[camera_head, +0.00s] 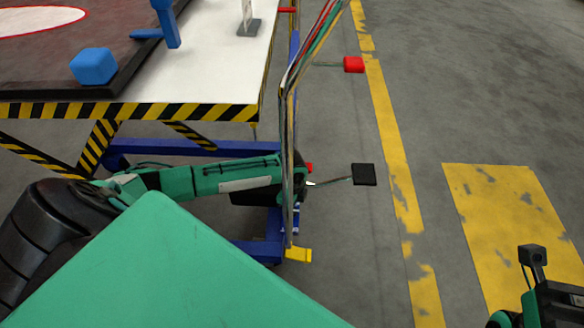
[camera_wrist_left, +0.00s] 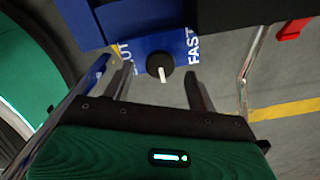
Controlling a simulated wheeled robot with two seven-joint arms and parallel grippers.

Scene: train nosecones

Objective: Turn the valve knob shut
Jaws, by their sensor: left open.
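The valve knob (camera_wrist_left: 160,67) is a round black dial with a white pointer, mounted on a blue plate (camera_wrist_left: 160,43) in the left wrist view. The pointer points down the picture. White lettering reads "FAST" to the right of the knob; letters ending in "UT" show to its left, partly hidden by a finger. My left gripper (camera_wrist_left: 158,74) is open, with one finger on each side of the knob and gaps between. In the head view the knob is not visible, and my left arm reaches to the blue frame's end behind the cables. Only part of my right arm shows at lower right.
A metal post with cables (camera_head: 289,150) stands by my left arm. Red (camera_head: 354,64) and black (camera_head: 364,174) blocks stick out rightward. Floor at right is clear.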

